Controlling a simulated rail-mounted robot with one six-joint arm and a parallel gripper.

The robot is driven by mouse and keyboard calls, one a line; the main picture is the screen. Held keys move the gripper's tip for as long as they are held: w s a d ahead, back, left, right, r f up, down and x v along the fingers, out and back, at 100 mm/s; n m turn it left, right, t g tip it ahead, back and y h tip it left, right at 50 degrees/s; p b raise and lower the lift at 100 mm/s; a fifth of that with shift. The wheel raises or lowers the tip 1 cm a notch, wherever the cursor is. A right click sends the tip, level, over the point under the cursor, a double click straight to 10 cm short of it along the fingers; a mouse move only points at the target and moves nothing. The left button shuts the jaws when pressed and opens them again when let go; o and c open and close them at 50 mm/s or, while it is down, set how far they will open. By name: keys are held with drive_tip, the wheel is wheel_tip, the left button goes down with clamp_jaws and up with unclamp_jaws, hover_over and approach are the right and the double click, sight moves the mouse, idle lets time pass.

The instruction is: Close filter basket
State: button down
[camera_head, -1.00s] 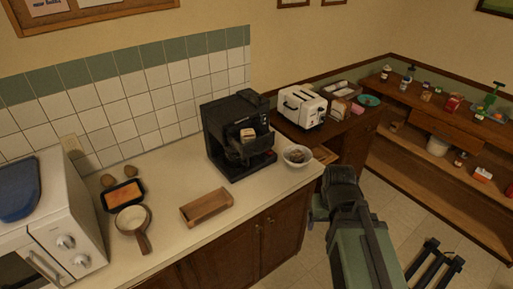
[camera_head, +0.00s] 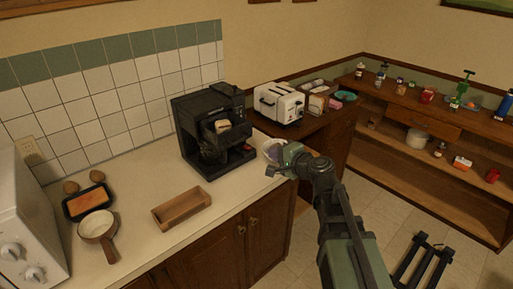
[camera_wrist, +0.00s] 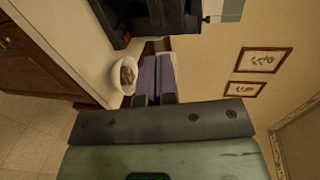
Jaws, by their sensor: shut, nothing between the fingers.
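The black coffee machine (camera_head: 190,137) stands on the counter in the head view. Its black filter basket (camera_head: 226,135) appears to stick out at the front, with a small tan piece (camera_head: 223,126) at its top. How far it is swung out is hard to tell. My gripper (camera_wrist: 157,60) is shut and empty, its two purple fingers side by side in the wrist view. In the head view it is at the counter's right end, right of the machine and apart from it, overlapping the white bowl. The machine also shows dark at the top of the wrist view (camera_wrist: 150,18).
The white bowl (camera_wrist: 114,76) holds small items and lies close beside my fingers in the wrist view. A white toaster (camera_head: 279,104) stands behind on a wooden cabinet. A wooden tray (camera_head: 182,210) and a pan (camera_head: 97,224) lie left on the counter. Bare counter lies before the machine.

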drive_tip(key=b, duration=0.3)
approach(227, 128)
wheel_tip(227, 128, down, 3)
drive_tip(key=d, duration=0.1)
drive_tip(key=shift+s, duration=0.25)
drive_tip(key=x, duration=0.4)
drive_tip(key=r+x, duration=0.1)
drive_tip(key=x, duration=0.3)
drive_tip(key=r+x, duration=0.1)
drive_tip(key=x, duration=0.3)
drive_tip(key=shift+w+r, duration=0.2)
drive_tip(key=shift+w, duration=0.05)
drive_tip(key=shift+r, duration=0.15)
drive_tip(key=shift+s, duration=0.1)
